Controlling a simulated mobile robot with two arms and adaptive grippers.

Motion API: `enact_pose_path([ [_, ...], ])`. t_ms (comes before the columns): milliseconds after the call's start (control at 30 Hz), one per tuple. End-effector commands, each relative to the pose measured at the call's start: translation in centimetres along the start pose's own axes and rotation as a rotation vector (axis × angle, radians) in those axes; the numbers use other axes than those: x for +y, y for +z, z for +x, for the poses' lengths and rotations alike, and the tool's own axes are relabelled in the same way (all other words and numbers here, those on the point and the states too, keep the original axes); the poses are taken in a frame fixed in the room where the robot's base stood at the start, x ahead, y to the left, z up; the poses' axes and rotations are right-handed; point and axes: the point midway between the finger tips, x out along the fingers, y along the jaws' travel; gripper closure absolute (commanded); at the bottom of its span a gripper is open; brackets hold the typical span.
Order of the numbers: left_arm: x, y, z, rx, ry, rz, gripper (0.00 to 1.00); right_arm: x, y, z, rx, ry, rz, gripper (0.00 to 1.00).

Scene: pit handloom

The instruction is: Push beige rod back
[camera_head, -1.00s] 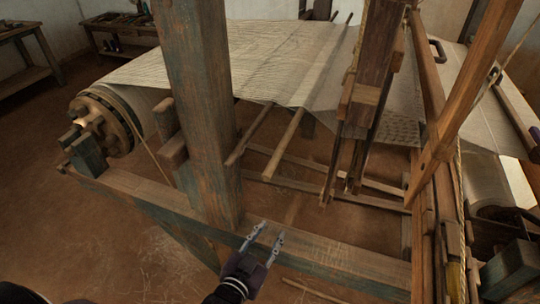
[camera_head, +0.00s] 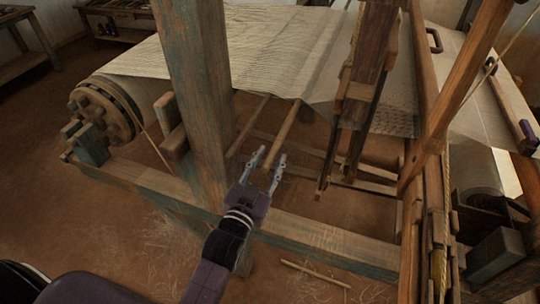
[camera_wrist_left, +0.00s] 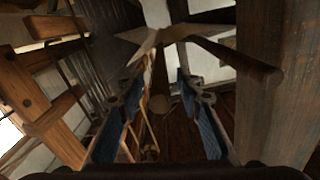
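The beige rod (camera_head: 286,126) is a light wooden bar sticking out from under the cloth toward me in the head view. My left gripper (camera_head: 269,159) is open, with its fingertips near the rod's near end, one on either side of it in the picture. Nothing is gripped. My right gripper is not in view.
A thick wooden post (camera_head: 203,95) stands just left of my gripper. A darker rod (camera_head: 248,125) lies left of the beige one. A low frame beam (camera_head: 320,235) runs beneath my arm. Hanging wooden parts (camera_head: 350,125) are to the right, with cloth (camera_head: 275,50) above.

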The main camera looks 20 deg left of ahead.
Motion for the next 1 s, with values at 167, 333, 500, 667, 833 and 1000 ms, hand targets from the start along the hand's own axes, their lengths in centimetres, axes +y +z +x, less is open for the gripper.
enact_pose_path([
  [167,0.00,0.01,0.47,0.000,0.000,-0.001,0.67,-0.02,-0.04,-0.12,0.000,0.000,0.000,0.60],
  [333,0.00,0.03,0.45,0.000,0.000,-0.001,0.67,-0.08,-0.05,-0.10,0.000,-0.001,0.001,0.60],
  [500,0.00,0.01,0.44,0.000,0.000,-0.001,0.86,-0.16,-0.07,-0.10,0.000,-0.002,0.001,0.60],
  [667,0.00,0.01,0.43,0.000,0.000,-0.001,1.00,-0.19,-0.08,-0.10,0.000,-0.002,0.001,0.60],
  [833,0.00,0.01,0.43,0.000,0.000,0.000,1.00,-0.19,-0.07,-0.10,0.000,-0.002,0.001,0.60],
  [1000,-0.39,0.04,0.43,0.000,0.000,0.002,1.00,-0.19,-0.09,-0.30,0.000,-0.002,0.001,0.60],
])
